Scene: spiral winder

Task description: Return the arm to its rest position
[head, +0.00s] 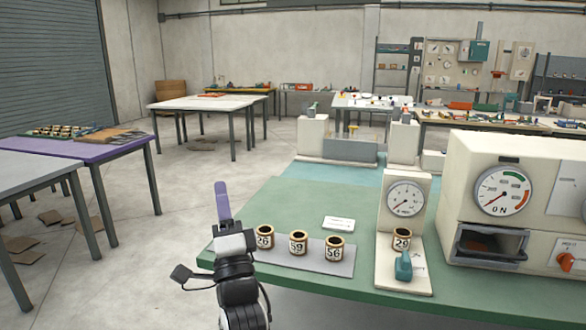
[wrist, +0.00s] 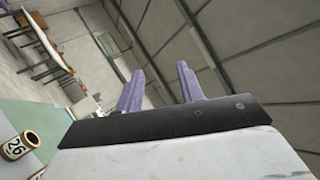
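My arm rises at the left front corner of the green table (head: 290,205), with my gripper (head: 221,188) pointing up. In the wrist view, the two purple fingers of my gripper (wrist: 161,70) stand apart with nothing between them. It is clear of the table and touches nothing that I can see. In the head view one finger hides the other. A spool marked 26 (head: 264,237) stands just right of my wrist and also shows in the wrist view (wrist: 16,146).
Spools 59 (head: 298,243) and 56 (head: 334,248) stand on a grey mat (head: 300,262). Spool 29 (head: 401,239) stands on a gauge stand (head: 388,270) with a teal lever. A cream machine (head: 465,185) stands right. A purple-edged table (head: 95,150) is left; open floor lies between.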

